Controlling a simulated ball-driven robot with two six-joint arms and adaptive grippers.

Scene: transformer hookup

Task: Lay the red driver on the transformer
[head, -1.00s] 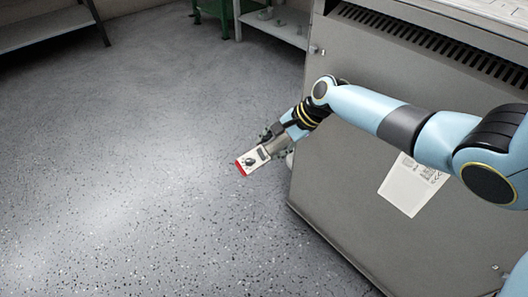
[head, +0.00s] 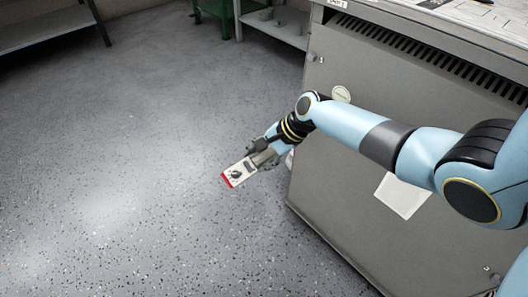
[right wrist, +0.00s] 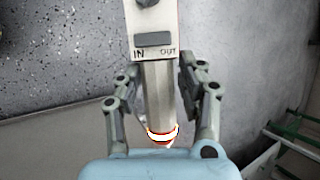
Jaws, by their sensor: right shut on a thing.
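My right gripper (head: 258,160) is shut on a pale, flat, box-like device (head: 239,173) with a red end and a dark knob. It is held over the open floor, left of the grey cabinet. In the right wrist view the device (right wrist: 154,41) stands out between the fingers (right wrist: 158,78), marked IN and OUT. A faceted grey stem with a red and white band runs below it toward the palm. I cannot tell whether this is the red driver. I cannot make out a transformer for certain. My left gripper is not in view.
A large grey vented cabinet (head: 340,150) with a paper sheet on its side fills the right. Papers (head: 485,12) and small dark items lie on its top. A metal shelf (head: 45,25) and a green stand (head: 220,12) are at the back. The speckled floor is clear.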

